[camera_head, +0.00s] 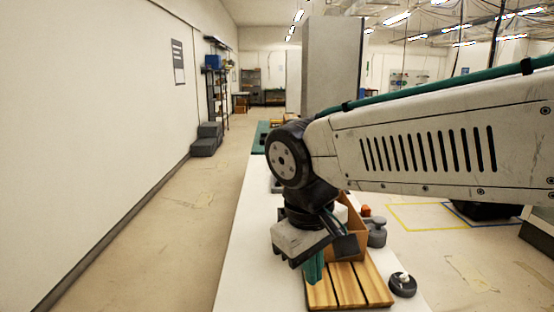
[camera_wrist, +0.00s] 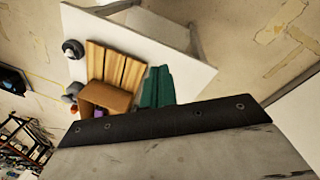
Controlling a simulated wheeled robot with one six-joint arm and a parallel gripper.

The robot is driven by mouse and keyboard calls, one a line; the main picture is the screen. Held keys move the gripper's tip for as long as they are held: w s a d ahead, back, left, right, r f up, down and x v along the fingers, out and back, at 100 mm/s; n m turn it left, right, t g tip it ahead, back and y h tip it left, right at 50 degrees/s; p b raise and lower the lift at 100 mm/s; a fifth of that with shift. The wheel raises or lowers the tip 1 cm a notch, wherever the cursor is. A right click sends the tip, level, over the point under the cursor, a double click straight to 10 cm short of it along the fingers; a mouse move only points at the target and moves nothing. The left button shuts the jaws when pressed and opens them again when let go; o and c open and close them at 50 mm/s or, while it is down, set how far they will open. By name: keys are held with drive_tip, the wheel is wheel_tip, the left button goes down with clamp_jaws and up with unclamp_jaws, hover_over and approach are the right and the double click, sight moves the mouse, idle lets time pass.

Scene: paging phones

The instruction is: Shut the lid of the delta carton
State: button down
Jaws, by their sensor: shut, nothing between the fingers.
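A brown carton (camera_head: 352,242) stands on the white table, partly hidden behind my wrist. I cannot make out a delta mark or tell clearly how the lid stands. My gripper (camera_head: 314,270) has green fingers, shut and empty, pointing down close to the left side of a slatted wooden board (camera_head: 347,287). In the wrist view the green fingers (camera_wrist: 157,88) are beside the board and to the right of the carton.
A black round base with a white knob (camera_head: 402,284) sits right of the board. The white table (camera_head: 245,270) is bare on the left. A grey pillar (camera_head: 331,65) rises farther back.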

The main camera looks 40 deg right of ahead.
drive_tip(key=w+d+r+n+g+h, duration=0.1)
drive_tip(key=w+d+r+g+h, duration=0.1)
drive_tip(key=w+d+h, duration=0.5)
drive_tip(key=w+d+r+g+h, duration=0.1)
drive_tip(key=w+d+h, duration=0.3)
drive_tip(key=w, duration=0.8)
drive_tip(key=w+a+f+n+t+h, duration=0.2)
drive_tip(key=w+n+t+h, duration=0.15)
drive_tip(key=w, duration=0.75)
drive_tip(key=w+a+f+n+t+h, duration=0.25)
drive_tip(key=w+t+h, duration=0.25)
drive_tip(key=w, duration=0.7)
drive_tip(key=d+r, duration=0.4)
drive_tip(key=d, duration=0.7)
drive_tip(key=shift+d+r+m, duration=0.25)
drive_tip(key=shift+d+m, duration=0.05)
drive_tip(key=shift+m, duration=0.1)
drive_tip(key=shift+a+r+g, duration=0.1)
drive_tip(key=shift+g, duration=0.15)
